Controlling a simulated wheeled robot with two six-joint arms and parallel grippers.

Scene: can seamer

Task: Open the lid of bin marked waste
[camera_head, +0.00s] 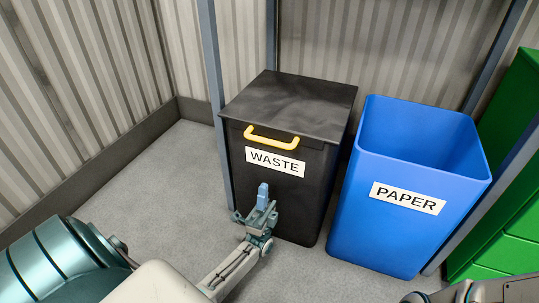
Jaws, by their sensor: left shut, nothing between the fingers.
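The black waste bin (320,190) stands upright in the middle of the view, with a white label (275,162) reading WASTE on its front. Its flat black lid (290,103) is closed. A yellow handle (271,141) sits at the front just under the lid's edge. My left gripper (262,192) is shut and empty in front of the bin, below the label and the handle. I cannot tell whether it touches the bin's front. A piece of my right arm (480,292) shows at the bottom right edge; its gripper fingers cannot be made out.
An open blue bin (385,235) labelled PAPER stands close to the right of the waste bin. A green cabinet (515,210) is at the far right. Corrugated walls and grey posts (212,70) stand behind. The grey floor (170,180) left of the bin is clear.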

